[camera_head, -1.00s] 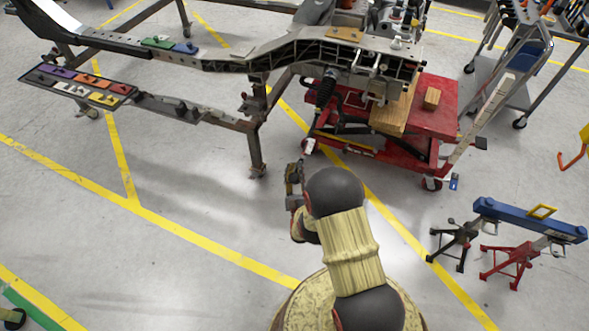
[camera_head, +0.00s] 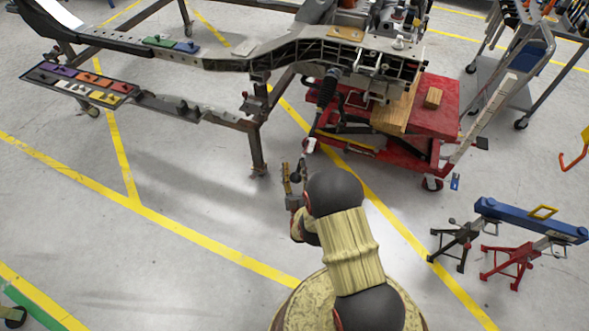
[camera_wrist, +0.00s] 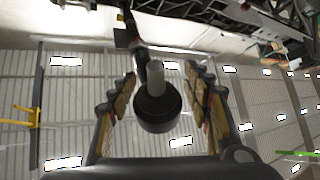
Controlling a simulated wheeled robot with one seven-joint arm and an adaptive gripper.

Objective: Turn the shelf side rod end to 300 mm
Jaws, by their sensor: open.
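A rod end with a dark round cup (camera_wrist: 158,108) and a pale grey stem sits between my fingers in the wrist view. Its stem runs up toward a black part under the chassis. My gripper (camera_wrist: 158,100) is open, with one toothed, tan-padded finger on each side and a visible gap to the cup. In the head view my gripper (camera_head: 295,172) points up below the chassis front, left of the red lift cart. A small dark round shape shows between its fingers there. Any length marking is too small to read.
The chassis frame (camera_head: 290,50) stands above and beyond my gripper, with a leg (camera_head: 257,150) close on the left. The red lift cart (camera_head: 440,118) is close on the right. A shelf trolley (camera_head: 500,85) stands farther right.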

